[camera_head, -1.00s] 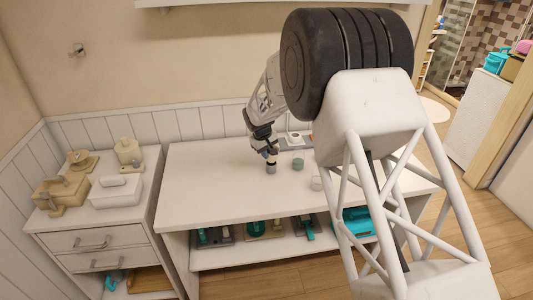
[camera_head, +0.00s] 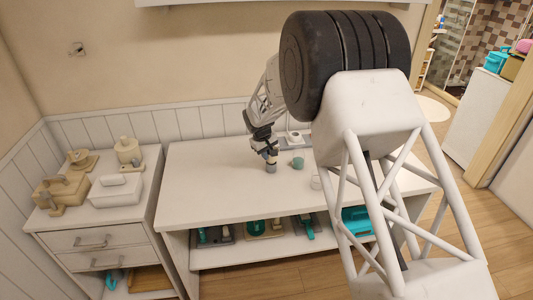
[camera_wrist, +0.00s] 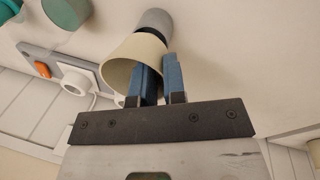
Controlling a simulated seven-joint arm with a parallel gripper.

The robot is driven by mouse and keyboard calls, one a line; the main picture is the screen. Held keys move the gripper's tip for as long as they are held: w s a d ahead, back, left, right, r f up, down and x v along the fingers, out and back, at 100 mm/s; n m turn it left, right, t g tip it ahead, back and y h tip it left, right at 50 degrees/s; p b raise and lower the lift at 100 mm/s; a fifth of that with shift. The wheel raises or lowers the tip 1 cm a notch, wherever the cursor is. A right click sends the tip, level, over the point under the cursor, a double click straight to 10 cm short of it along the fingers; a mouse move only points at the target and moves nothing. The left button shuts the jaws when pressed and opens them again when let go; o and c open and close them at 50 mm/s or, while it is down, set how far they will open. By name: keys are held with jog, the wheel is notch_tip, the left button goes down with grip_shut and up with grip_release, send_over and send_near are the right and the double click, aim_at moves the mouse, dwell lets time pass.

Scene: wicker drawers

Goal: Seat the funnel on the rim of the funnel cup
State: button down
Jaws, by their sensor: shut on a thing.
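In the wrist view a cream funnel (camera_wrist: 133,62) has its wide mouth toward my gripper (camera_wrist: 163,75). The gripper's blue fingers are shut on the funnel's wall, one inside the mouth and one outside. The funnel's narrow end points at a grey cup (camera_wrist: 156,20), with a dark band between them. I cannot tell whether the funnel touches the cup's rim. In the head view the grey cup (camera_head: 271,168) stands on the white table, right below my gripper (camera_head: 270,155). The funnel is too small and covered to make out there.
A teal cup (camera_head: 298,162) and a pale cup (camera_head: 316,183) stand right of the grey cup. A grey strip with an orange switch (camera_wrist: 42,69) and a white round part lies behind. The table's left half (camera_head: 205,185) is clear. A drawer unit (camera_head: 95,240) stands farther left.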

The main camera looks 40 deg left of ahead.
jog(key=shift+f, duration=0.9)
jog(key=c, duration=1.1)
grip_release()
notch_tip(320, 180, up, 8)
jog(key=s, duration=0.1)
jog(key=shift+s+a+f, duration=0.15)
jog(key=shift+s+a, duration=0.1)
jog(key=shift+a, duration=0.05)
